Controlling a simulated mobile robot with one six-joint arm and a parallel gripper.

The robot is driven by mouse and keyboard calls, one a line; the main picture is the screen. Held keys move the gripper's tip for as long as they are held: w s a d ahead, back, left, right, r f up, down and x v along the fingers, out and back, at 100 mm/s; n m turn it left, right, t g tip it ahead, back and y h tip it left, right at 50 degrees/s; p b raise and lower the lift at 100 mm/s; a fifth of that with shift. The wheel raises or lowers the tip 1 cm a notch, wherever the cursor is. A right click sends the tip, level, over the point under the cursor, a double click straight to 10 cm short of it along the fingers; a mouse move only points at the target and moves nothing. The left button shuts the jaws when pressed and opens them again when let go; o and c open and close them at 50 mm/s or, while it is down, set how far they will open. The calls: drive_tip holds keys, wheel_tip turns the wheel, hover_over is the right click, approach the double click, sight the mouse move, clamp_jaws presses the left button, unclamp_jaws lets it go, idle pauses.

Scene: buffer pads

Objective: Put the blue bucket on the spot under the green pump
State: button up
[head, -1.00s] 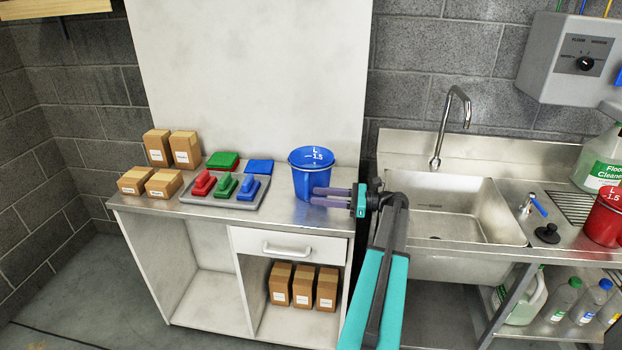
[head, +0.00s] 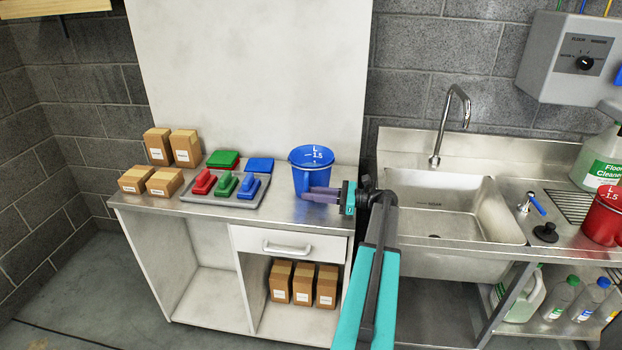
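The blue bucket (head: 311,157) stands upright on the metal counter, left of the sink, with white markings near its rim. My gripper (head: 307,194) reaches in from the right, low at the bucket's lower right side. Its purple fingers overlap the base of the bucket in the picture. The fingers look close together, and I cannot tell whether they hold or touch the bucket. I cannot make out a green pump or a spot under one.
A grey tray (head: 201,199) holds red, green and blue handled blocks. Flat green (head: 223,159) and blue (head: 260,165) pads lie behind it. Small boxes (head: 165,182) stand at left. Right are the sink (head: 455,205), red bucket (head: 604,216) and grey dial box (head: 566,60).

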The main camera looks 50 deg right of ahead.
clamp_jaws()
idle(1.0)
drive_tip(key=shift+r, duration=0.1)
drive_tip(key=shift+r, duration=0.15)
idle(0.5)
drive_tip(key=s+a+r+b, duration=0.3)
drive_tip(key=s+a+r, duration=0.1)
drive_tip(key=s+a, duration=0.6)
drive_tip(key=shift+s+a+r, duration=0.35)
drive_tip(key=shift+s+a, duration=0.05)
drive_tip(key=shift+s, duration=0.25)
idle(1.5)
drive_tip(key=shift+s+a, duration=0.15)
idle(1.0)
